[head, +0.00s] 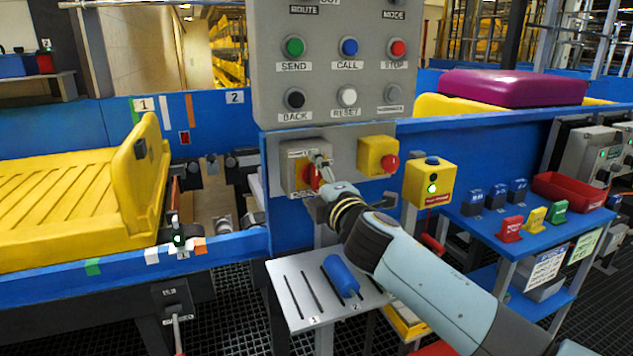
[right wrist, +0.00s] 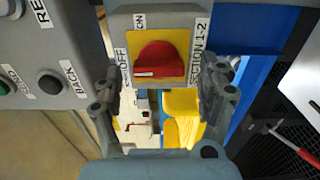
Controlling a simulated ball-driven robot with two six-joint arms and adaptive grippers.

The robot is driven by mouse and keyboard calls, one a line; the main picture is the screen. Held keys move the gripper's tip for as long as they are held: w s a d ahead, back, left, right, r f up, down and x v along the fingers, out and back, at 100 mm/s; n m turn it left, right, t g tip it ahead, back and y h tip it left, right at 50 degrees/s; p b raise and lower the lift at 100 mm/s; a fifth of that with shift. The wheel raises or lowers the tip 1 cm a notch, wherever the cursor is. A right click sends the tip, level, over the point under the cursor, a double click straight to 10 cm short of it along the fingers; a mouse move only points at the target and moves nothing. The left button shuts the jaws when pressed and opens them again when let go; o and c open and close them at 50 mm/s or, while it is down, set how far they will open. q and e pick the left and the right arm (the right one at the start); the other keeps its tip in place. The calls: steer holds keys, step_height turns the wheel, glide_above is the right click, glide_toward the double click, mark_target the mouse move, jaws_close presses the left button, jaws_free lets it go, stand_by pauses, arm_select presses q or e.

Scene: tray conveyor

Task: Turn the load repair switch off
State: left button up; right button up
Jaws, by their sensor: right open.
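A red rotary switch knob (right wrist: 160,60) on a yellow plate shows in the right wrist view. Its grey box is marked ON at the top, OFF on the left and SECTION 1-2 on the right. My left gripper is out of view.
A grey button panel (head: 325,78) stands above the switch box. A yellow box with a red button (head: 378,156) is to its right. Below, a grey shelf (head: 292,290) holds a blue handled piece (head: 341,276). A yellow tray (head: 60,200) sits on the left conveyor.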

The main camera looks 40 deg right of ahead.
steer(key=v, duration=1.2)
stand_by(0.3)
